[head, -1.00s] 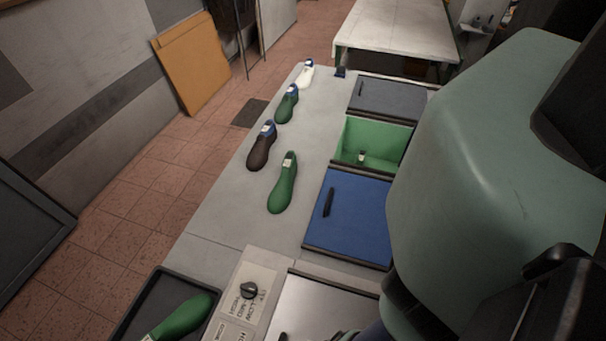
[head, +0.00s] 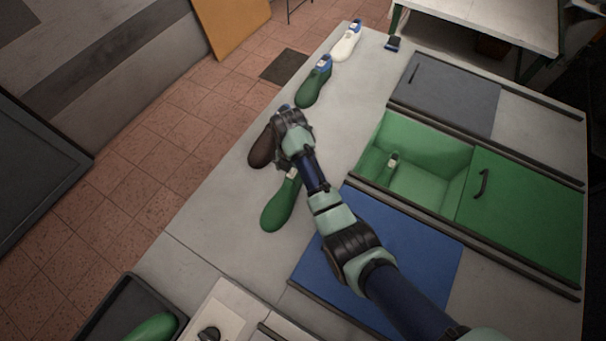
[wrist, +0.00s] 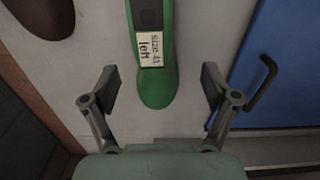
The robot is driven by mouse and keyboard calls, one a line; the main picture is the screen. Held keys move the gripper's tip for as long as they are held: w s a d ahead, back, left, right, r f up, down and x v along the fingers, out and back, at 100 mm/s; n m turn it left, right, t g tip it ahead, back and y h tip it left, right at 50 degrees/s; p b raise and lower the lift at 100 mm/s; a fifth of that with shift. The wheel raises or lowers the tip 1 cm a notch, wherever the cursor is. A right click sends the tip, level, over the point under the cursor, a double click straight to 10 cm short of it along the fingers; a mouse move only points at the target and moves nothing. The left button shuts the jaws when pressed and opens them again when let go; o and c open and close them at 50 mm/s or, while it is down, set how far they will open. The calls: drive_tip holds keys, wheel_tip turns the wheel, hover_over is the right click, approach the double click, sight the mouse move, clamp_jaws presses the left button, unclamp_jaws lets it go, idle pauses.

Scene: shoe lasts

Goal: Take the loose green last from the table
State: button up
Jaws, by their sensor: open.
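A green last (head: 278,207) lies on the grey table, with no blue part showing; my arm partly covers its upper end. In the wrist view the green last (wrist: 154,88) has a white label reading "size 41 left", and its rounded end points towards my gripper (wrist: 159,84). My gripper is open, with one finger on either side of that rounded end and a gap to each; nothing is held. In the head view my wrist is over the brown last (head: 261,149), and the fingertips are hard to make out.
A blue-topped green last (head: 313,84) and a white last (head: 347,42) stand farther back. A blue lid with a handle (wrist: 285,60) is close right. Another green last (head: 152,328) lies in a dark tray (head: 120,300).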

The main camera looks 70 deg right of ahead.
sight(291, 182)
drive_tip(key=shift+w+a+f, duration=0.1)
drive_tip(key=shift+a+f, duration=0.05)
drive_tip(key=shift+f, duration=0.4)
drive_tip(key=shift+w+a+f, duration=0.1)
drive_tip(key=shift+a+f, duration=0.05)
drive_tip(key=shift+f, duration=0.35)
drive_tip(key=f+b, duration=0.1)
drive_tip(key=f, duration=0.2)
drive_tip(key=f+b, duration=0.1)
drive_tip(key=f, duration=0.1)
drive_tip(key=shift+w+d+f, duration=0.1)
drive_tip(key=shift+w+f, duration=0.1)
drive_tip(key=shift+f, duration=0.2)
clamp_jaws()
drive_tip(key=shift+r, duration=0.1)
